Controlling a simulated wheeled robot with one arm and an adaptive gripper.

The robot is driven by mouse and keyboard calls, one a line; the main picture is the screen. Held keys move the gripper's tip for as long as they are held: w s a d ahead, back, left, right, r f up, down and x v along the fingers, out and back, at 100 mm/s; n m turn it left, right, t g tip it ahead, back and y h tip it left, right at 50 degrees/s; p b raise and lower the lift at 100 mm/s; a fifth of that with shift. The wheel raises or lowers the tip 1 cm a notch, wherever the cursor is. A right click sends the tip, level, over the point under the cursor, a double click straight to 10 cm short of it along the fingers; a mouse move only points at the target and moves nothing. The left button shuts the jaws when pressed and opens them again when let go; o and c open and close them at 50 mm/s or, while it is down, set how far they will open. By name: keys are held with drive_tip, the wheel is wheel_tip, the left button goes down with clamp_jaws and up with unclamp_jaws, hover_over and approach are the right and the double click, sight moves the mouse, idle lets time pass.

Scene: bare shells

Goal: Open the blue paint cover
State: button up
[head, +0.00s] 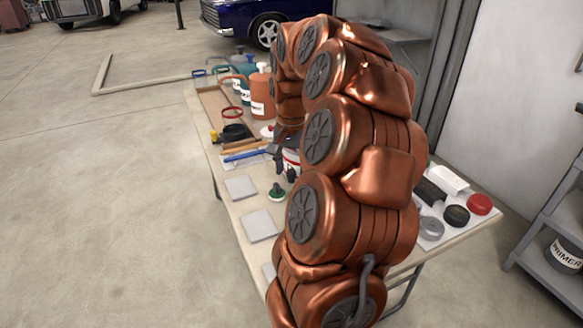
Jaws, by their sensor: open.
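No blue paint cover can be made out for certain; my own copper arm hides much of the table. A blue-topped container (243,62) stands among the labelled bottles at the table's far end. My gripper (285,163) is the small dark shape left of the arm, low over the middle of the table. It is open, and no object shows in it.
A red disc (479,204) lies at right. A shelf (545,250) stands beyond.

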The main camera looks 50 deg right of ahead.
sight(291, 171)
wheel_tip(291, 171, up, 12)
idle(0.6)
drive_tip(key=shift+f, duration=0.1)
idle(0.6)
drive_tip(key=s+a+n+p, duration=0.2)
drive_tip(key=a+n+p, duration=0.45)
drive_tip(key=a, duration=1.45)
drive_tip(key=s+a+f+n+g+p, duration=0.1)
drive_tip(key=s+a+f+n, duration=0.2)
drive_tip(key=s+a, duration=0.3)
drive_tip(key=s+a+f+n+p, duration=0.2)
drive_tip(key=s+a+n, duration=0.3)
drive_tip(key=s, duration=0.4)
drive_tip(key=shift+a+f+g+p, duration=0.3)
drive_tip(key=shift+a+f+g, duration=0.1)
drive_tip(key=shift+a, duration=0.15)
